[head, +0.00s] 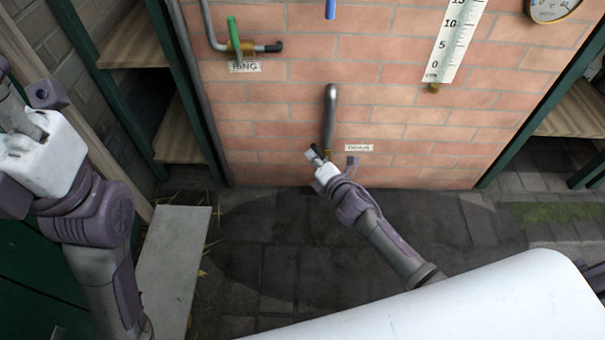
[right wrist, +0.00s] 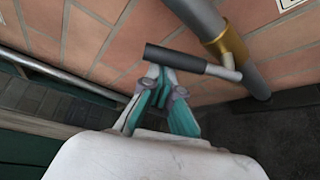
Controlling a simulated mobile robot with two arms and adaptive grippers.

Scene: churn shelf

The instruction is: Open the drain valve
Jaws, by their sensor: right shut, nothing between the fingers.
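The drain valve is on a grey vertical pipe (head: 330,105) low on the brick wall. Its brass collar (right wrist: 229,46) shows in the right wrist view, with a light stem leading to a dark grey bar handle (right wrist: 178,59). My right gripper (head: 314,152) is at the pipe's lower end and hides most of the valve in the head view. In the right wrist view its fingers (right wrist: 160,80) are shut and empty, with the tips right at the handle's left part; I cannot tell whether they touch. My left arm is at the left edge; its gripper (head: 8,85) is partly cut off.
A green-handled valve (head: 233,35) with a label is higher on the wall. A white scale (head: 452,40) and a round gauge (head: 553,8) are at upper right. A small label (head: 359,148) is beside the pipe. Dark stone floor lies below; a pale board (head: 172,265) is at left.

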